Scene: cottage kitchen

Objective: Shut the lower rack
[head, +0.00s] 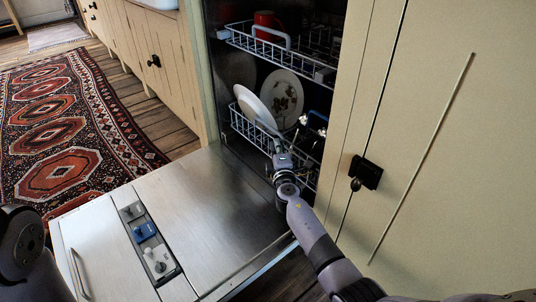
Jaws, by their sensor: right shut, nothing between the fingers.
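The lower rack (240,122) of the dishwasher sits inside the dark cavity, with white plates (284,98) standing in it, one with a brown floral pattern. Its front edge is at about the cavity opening. The dishwasher door (200,205) is folded down flat. My right arm reaches over the door, and my right gripper (277,143) is at the front of the lower rack. It is shut and empty; whether it touches the rack is hard to tell. Part of my left arm shows at the lower left, but its gripper is out of the picture.
The upper rack (285,45) holds a red cup (266,22) and sits slightly out. A tall cream cabinet (450,130) with a black latch (365,172) stands close on the right of my right arm. A patterned rug (60,135) lies on the wooden floor at left.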

